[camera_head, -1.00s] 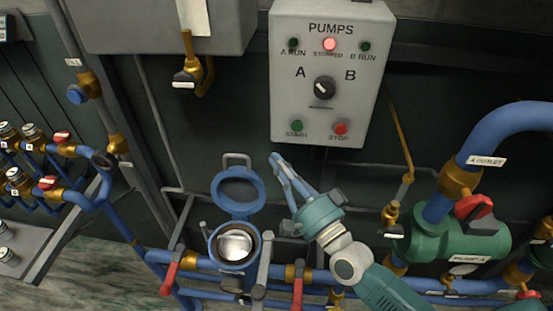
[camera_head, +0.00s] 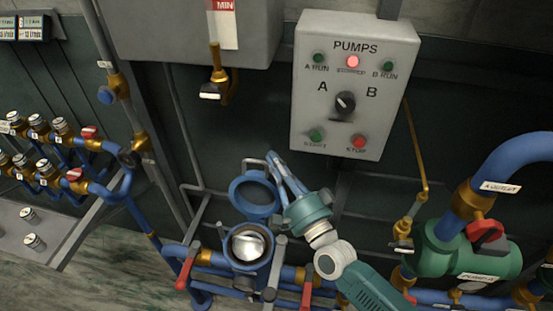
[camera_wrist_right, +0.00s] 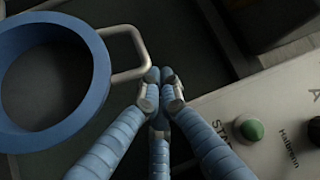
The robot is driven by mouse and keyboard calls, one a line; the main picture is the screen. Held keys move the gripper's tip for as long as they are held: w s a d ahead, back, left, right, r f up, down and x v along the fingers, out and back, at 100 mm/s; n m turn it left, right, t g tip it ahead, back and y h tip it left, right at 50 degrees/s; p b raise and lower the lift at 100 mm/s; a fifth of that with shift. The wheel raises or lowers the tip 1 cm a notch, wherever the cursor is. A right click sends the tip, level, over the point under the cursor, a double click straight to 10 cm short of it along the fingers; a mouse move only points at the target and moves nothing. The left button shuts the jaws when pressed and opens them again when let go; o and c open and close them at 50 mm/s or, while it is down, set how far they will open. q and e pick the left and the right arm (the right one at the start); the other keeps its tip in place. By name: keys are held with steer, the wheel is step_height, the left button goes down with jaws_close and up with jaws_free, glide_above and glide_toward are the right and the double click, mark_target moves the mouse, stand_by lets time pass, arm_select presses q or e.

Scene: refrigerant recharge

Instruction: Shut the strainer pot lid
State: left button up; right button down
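The strainer pot (camera_head: 247,268) is a blue round housing with a shiny silver inside, and its mouth is open. Its blue ring-shaped lid (camera_head: 233,193) stands raised behind the mouth, with a pale wire handle (camera_head: 247,161) at its top. In the right wrist view the lid (camera_wrist_right: 98,75) fills the left side and its handle (camera_wrist_right: 125,32) reaches toward the fingers. My right gripper (camera_head: 273,158) has its fingertips together just right of the handle; the wrist view shows the tips (camera_wrist_right: 160,76) at the handle's outer corner. Whether they touch it I cannot tell. My left gripper is out of view.
The grey pump panel (camera_head: 315,140) is above and right of the lid, close to the fingers. Red-handled valves (camera_head: 185,272) and blue pipes surround the pot. A green pump (camera_head: 465,258) stands at the right. Several small valves (camera_head: 38,125) sit at the left.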

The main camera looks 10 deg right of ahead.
steer(key=shift+s+b, duration=0.35)
steer(key=shift+b, duration=0.2)
steer(key=shift+s+a+n+y+b, duration=0.2)
steer(key=shift+s+n+y+b, duration=0.1)
steer(key=shift+s+n+b, duration=0.2)
steer(key=shift+s+t+b, duration=0.15)
steer(key=shift+t+b, duration=0.15)
steer(key=shift+b, duration=0.05)
steer(key=s+a+f+n+t+y+b, duration=0.1)
steer(key=s+a+f+n+y+b, duration=0.1)
steer(key=s+b, duration=0.5)
steer(key=shift+s+a+n+y, duration=0.6)
steer(key=shift+s+a+n, duration=0.2)
steer(key=shift+s, duration=0.95)
